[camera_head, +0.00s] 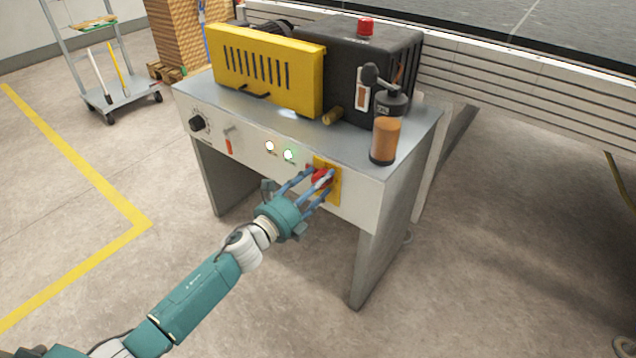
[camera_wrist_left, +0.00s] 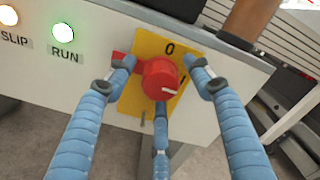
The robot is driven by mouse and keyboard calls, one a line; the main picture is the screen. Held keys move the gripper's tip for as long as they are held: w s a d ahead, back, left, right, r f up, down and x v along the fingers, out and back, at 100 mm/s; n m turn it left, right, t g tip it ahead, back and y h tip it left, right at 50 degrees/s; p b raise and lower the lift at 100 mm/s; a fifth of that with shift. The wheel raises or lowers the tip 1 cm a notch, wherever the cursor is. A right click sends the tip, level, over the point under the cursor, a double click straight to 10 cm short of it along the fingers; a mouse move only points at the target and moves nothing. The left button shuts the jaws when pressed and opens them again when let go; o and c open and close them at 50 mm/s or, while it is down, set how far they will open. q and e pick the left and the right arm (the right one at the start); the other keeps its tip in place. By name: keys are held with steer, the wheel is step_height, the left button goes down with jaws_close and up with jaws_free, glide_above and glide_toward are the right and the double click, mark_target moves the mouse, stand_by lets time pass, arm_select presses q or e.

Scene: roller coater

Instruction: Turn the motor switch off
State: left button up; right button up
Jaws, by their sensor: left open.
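The motor switch is a red rotary knob (camera_head: 321,177) on a yellow plate (camera_head: 334,186) at the right of the cabinet's front panel. In the left wrist view, the knob (camera_wrist_left: 160,79) carries a short white mark at its lower right, and a "0" is printed on the plate (camera_wrist_left: 180,45) above it. My left gripper (camera_head: 316,182) is open, its three blue fingers spread around the knob. Two fingers flank it at left and right, and the third is below. I cannot tell whether any finger touches it. My right gripper is not in view.
The green RUN light (camera_wrist_left: 63,34) glows beside the white SLIP light (camera_wrist_left: 8,15). On the cabinet top stand a yellow guard (camera_head: 265,68), a black housing with a red beacon (camera_head: 366,26) and an orange-filled bottle (camera_head: 385,140). A trolley (camera_head: 122,100) stands at the far left.

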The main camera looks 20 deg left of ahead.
arm_select(q)
steer(key=c, duration=1.2)
steer(key=shift+o, duration=0.2)
steer(key=shift+n, duration=0.3)
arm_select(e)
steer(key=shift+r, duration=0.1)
arm_select(q)
steer(key=shift+n+p, duration=0.4)
steer(key=shift+n, duration=0.1)
steer(key=n+p, duration=0.3)
steer(key=n, duration=0.4)
steer(key=shift+r, duration=0.15)
steer(key=n+p, duration=0.3)
steer(key=n, duration=0.4)
steer(key=shift+n+p, duration=0.6)
steer(key=shift+n, duration=0.7)
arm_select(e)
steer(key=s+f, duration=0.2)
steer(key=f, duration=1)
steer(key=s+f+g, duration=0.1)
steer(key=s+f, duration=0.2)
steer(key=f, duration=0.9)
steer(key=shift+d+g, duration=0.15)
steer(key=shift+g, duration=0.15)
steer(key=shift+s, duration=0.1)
